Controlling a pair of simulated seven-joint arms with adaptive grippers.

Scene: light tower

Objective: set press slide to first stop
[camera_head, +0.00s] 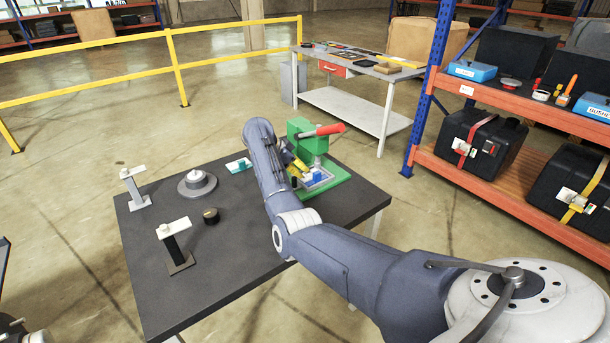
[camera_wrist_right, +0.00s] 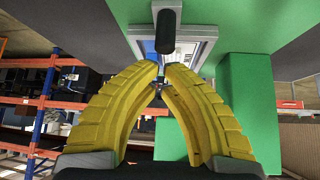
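The green press (camera_head: 300,132) with a red lever (camera_head: 322,131) stands on a green base at the table's far right corner. Its pale slide (camera_head: 321,184) carries a blue piece (camera_head: 317,175) at the front. In the right wrist view, the slide (camera_wrist_right: 200,42) shows with a black knob (camera_wrist_right: 165,30) at its near end. My right gripper (camera_wrist_right: 160,70) has its yellow fingertips together, close to the knob; I see no part of the knob between them. In the head view, my right gripper (camera_head: 296,165) is beside the slide, partly covered by its arm.
The dark table (camera_head: 245,265) also holds two T-shaped stands (camera_head: 175,242) (camera_head: 135,187), a round grey base (camera_head: 197,184), a small dark cylinder (camera_head: 211,215) and a white-and-teal piece (camera_head: 238,165). An orange shelf (camera_head: 500,195) stands at right. The table's near part is clear.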

